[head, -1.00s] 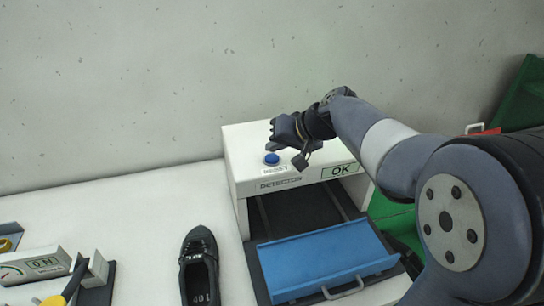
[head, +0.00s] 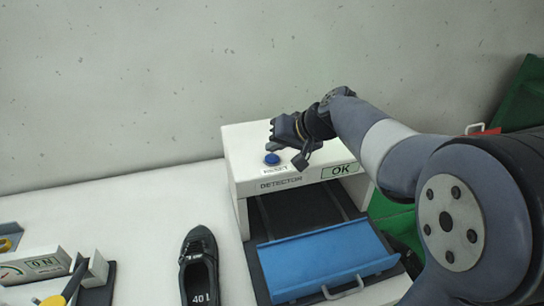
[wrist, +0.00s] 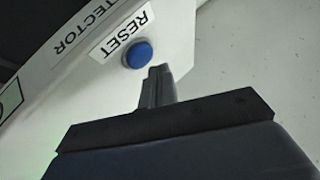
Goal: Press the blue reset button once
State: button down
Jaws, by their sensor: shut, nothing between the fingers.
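The blue reset button (head: 272,159) sits on top of the white detector housing (head: 238,172), behind a small RESET label. In the wrist view the round blue button (wrist: 137,54) shows beside the RESET label (wrist: 121,32). My gripper (head: 271,146) is shut and empty, its fingertips over or close to the button. In the wrist view the closed fingertips (wrist: 160,70) end just beside the button's edge. Whether they touch it I cannot tell.
The detector shows a green OK display (head: 340,170). A blue tray (head: 325,262) lies on the dark belt at its opening. A black shoe (head: 199,262) stands on the white table, left of the belt. A gauge device (head: 40,264) is at far left. A plain wall stands behind.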

aim_at(276, 159)
jog(key=shift+f+b, duration=0.4)
jog(key=shift+b, duration=0.1)
jog(key=shift+f+b, duration=0.5)
dwell(0.7)
jog(key=shift+r, duration=0.1)
jog(key=shift+r+p, duration=0.55)
jog(key=shift+r, duration=0.25)
jog(key=shift+r+p, duration=1.75)
jog(key=shift+r, duration=0.8)
